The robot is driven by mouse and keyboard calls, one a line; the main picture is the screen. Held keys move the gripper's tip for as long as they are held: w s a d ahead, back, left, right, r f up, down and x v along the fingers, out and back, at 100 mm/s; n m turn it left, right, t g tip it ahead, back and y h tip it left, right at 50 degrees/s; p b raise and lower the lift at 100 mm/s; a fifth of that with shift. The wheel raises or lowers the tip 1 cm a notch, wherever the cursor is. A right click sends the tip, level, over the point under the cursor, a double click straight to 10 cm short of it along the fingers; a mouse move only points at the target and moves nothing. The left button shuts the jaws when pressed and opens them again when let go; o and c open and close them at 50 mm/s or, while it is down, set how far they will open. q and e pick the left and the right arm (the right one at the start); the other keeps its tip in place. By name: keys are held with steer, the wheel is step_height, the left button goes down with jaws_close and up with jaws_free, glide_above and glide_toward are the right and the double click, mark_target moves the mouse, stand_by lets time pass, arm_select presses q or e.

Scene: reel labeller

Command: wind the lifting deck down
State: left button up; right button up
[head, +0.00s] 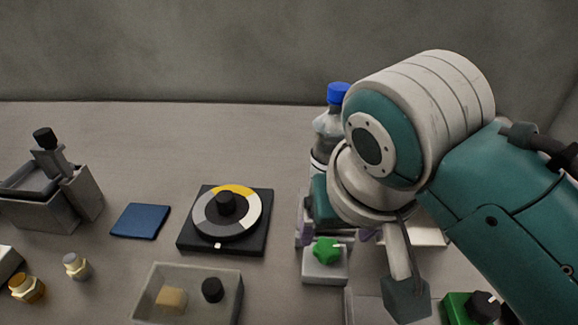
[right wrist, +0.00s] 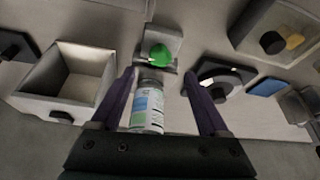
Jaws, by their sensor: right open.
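A green lobed knob (head: 326,252) sits on the front of a small grey block (head: 325,273), right of centre in the head view. The knob also shows in the right wrist view (right wrist: 160,55). Any deck behind the knob is mostly hidden by my right arm, so I cannot tell its height. My right gripper (head: 336,227) is open. In the right wrist view its purple fingers (right wrist: 160,78) are apart, pointing toward the knob, with a labelled container (right wrist: 147,108) showing between them. I cannot tell whether they touch anything. My left gripper is not in view.
A blue-capped bottle (head: 337,95) stands behind my right wrist. Left of the knob are a black-based dial (head: 268,238), a blue pad (head: 140,221) and a grey tray (head: 190,270). An open box (right wrist: 42,100) shows in the wrist view. The back of the table is clear at left.

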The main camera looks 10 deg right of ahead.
mark_target(327, 249)
steer(key=b+x, duration=0.1)
steer(key=x, duration=0.6)
steer(key=shift+b, duration=0.4)
steer(key=c, duration=0.4)
jaws_close()
